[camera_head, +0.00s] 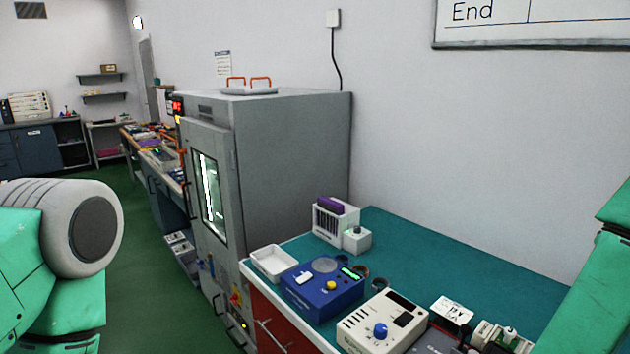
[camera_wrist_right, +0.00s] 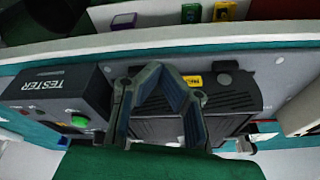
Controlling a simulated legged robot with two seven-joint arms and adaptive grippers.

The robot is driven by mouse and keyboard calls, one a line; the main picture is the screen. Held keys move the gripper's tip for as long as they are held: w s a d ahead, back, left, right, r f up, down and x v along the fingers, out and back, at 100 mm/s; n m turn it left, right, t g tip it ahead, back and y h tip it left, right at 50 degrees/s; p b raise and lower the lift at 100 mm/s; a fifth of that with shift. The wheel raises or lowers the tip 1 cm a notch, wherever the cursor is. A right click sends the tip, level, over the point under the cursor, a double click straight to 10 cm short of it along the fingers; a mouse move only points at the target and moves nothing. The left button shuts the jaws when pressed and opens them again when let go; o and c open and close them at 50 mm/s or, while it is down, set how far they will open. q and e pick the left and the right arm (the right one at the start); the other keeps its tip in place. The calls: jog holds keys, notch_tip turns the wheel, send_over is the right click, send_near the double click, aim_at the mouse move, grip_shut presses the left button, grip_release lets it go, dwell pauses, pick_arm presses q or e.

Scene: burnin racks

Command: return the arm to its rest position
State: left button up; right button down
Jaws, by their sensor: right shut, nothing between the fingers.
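My right gripper (camera_wrist_right: 156,72) shows in the right wrist view. Its two dark fingers lean together and meet at the tips, with nothing held between them. A dark box marked TESTER (camera_wrist_right: 55,97) with a green button is left of the fingers, and a black ribbed unit (camera_wrist_right: 228,92) with a yellow label is behind and right of them. I cannot tell whether the fingers touch it. In the head view my right arm (camera_head: 600,285) enters at the right edge, with its gripper out of frame. Part of my left arm (camera_head: 60,290) is at the left; its gripper is out of frame.
A teal-topped bench (camera_head: 440,255) holds a white tray (camera_head: 273,262), a blue device (camera_head: 322,290), a cream device (camera_head: 382,322) and a white rack (camera_head: 335,222). A tall grey cabinet (camera_head: 290,150) stands beside it. Green floor (camera_head: 150,270) is open at the left.

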jog(key=s+a+f+n+g+y, duration=0.1)
jog(key=s+f+n, duration=0.3)
jog(key=s+n, duration=0.3)
jog(key=s+a+f+n+y, duration=0.1)
jog(key=s+f+n, duration=0.3)
jog(key=s+n, duration=0.3)
pick_arm(q)
notch_tip(320, 180, down, 15)
jog(key=b, duration=1.5)
jog(key=shift+a+f, duration=0.2)
jog(key=shift+a, duration=0.1)
pick_arm(e)
notch_tip(320, 180, down, 15)
jog(key=w, duration=0.1)
jog(key=shift+d, duration=0.4)
pick_arm(q)
jog(key=shift+a, duration=0.2)
pick_arm(e)
jog(key=shift+w+a, duration=0.15)
jog(key=shift+a, duration=0.05)
pick_arm(q)
jog(key=shift+d, duration=0.15)
pick_arm(e)
jog(key=shift+d, duration=0.15)
